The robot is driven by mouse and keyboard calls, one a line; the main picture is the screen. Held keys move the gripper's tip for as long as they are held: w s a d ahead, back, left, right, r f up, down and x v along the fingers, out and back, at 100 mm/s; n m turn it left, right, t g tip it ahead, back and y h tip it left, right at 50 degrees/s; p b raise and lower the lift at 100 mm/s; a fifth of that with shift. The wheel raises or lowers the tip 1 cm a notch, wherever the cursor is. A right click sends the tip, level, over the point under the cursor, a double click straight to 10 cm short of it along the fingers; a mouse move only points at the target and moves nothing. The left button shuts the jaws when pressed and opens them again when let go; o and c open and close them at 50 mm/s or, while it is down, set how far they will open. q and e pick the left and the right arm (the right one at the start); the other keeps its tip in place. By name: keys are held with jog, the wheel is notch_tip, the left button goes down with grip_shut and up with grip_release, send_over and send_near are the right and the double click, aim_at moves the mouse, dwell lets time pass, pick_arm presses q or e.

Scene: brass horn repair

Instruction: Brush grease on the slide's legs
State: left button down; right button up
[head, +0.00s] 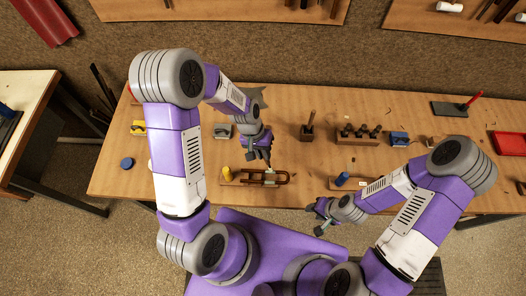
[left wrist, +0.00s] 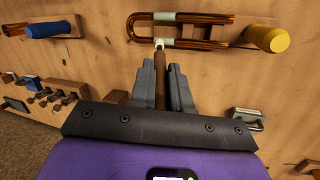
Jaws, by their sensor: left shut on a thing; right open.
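The slide (head: 284,178) is a copper-coloured U of tube on a wooden holder, and it also shows in the left wrist view (left wrist: 222,19). Pale patches mark both its legs. My left gripper (head: 262,155) is shut on the brown handle of a brush (left wrist: 160,68) and is just behind the slide in the head view. The pale brush tip (left wrist: 158,42) is at the pale patch of the nearer leg in the wrist view; I cannot tell whether it touches. My right gripper (head: 319,217) is open and empty, off the table's front edge.
A yellow cylinder (head: 227,173) stands close left of the slide. A blue-topped piece (head: 341,178) is to the right. A wooden rack (head: 357,134), a blue box (head: 399,138) and a red tray (head: 510,143) stand farther back and right on the table (head: 300,100).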

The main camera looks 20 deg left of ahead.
pick_arm(q)
jog(key=shift+f+b, duration=0.55)
jog(key=shift+f, duration=0.1)
dwell(1.6)
jog(key=shift+r+p, duration=2.7)
jog(key=shift+r, duration=0.9)
jog(key=shift+f, duration=0.15)
